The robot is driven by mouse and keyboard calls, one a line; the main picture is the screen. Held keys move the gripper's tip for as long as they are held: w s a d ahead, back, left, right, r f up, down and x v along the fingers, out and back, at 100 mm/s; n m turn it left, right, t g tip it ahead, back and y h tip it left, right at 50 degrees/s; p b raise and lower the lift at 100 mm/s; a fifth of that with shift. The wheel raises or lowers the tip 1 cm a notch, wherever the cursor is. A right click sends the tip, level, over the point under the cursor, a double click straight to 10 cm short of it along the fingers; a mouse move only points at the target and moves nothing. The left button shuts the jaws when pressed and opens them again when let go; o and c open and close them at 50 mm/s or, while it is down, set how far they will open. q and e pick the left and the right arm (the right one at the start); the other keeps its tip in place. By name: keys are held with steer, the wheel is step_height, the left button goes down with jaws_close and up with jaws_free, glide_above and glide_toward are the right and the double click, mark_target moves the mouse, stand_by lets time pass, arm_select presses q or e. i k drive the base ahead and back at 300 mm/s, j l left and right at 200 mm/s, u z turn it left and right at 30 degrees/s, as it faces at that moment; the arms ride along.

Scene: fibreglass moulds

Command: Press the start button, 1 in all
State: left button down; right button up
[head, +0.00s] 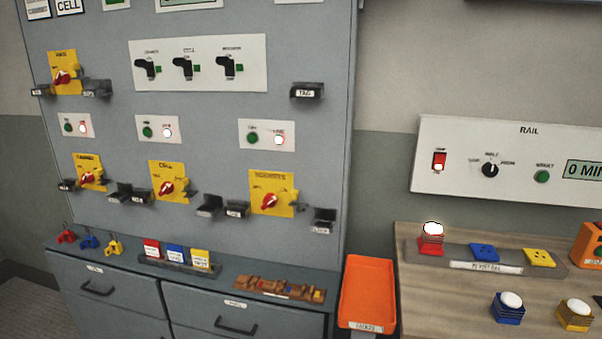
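No button in the head view carries a label I can read as start. Three small white plates on the grey cabinet each hold a green button and a lit red-rimmed lamp or button: left green (67,127), middle green (147,132), right green (252,139). On the white RAIL panel (460,133) at right are a lit red rocker switch (438,162), a black knob (490,170) and a green button (541,176). Their small labels are too blurred to be sure of. Neither of my grippers is in view.
Yellow plates with red rotary switches (270,201) and black holders (324,221) stick out from the cabinet (220,110). An orange tray (366,290) stands between the drawers and the wooden bench (440,300). Red, blue and yellow blocks, some white-topped (507,307), are on the bench.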

mark_target(543, 176)
steer(key=z, duration=1.3)
